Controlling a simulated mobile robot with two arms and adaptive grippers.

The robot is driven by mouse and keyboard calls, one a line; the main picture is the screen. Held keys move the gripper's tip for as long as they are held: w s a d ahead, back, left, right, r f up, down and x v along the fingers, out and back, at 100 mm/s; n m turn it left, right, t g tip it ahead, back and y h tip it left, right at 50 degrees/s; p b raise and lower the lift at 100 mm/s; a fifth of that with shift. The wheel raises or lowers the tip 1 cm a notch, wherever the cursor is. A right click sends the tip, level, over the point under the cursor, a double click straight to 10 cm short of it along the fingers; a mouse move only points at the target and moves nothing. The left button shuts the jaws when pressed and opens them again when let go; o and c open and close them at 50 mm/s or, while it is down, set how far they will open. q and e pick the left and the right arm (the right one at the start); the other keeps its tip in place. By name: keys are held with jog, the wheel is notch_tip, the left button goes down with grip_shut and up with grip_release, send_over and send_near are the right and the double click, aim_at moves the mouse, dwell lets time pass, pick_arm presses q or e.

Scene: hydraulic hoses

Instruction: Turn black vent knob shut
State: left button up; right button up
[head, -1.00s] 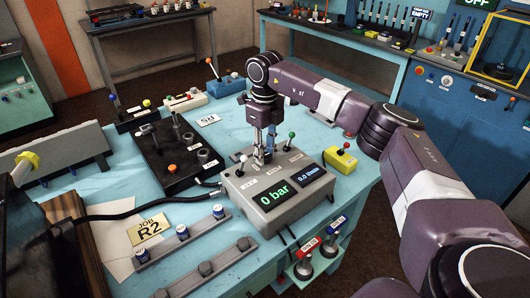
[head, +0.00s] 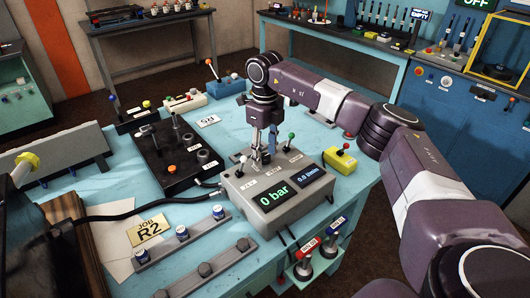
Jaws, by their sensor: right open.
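The grey control box (head: 275,205) sits on the light blue bench, with a green "0 bar" display and a second small display on its sloped front. My right gripper (head: 263,158) points down over the back middle of the box top, between a white-tipped lever (head: 242,160) and a green-tipped lever (head: 290,138). Its fingers are open. The black vent knob cannot be made out clearly; the fingers cover the spot beneath them, and contact cannot be told. My left gripper is not in view.
A black manifold block (head: 180,155) with posts and an orange button stands left of the box. A yellow pendant (head: 340,158) lies to the right.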

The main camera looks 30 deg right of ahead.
aim_at(265, 156)
notch_tip(265, 156, up, 12)
dwell(0.5)
dwell(0.5)
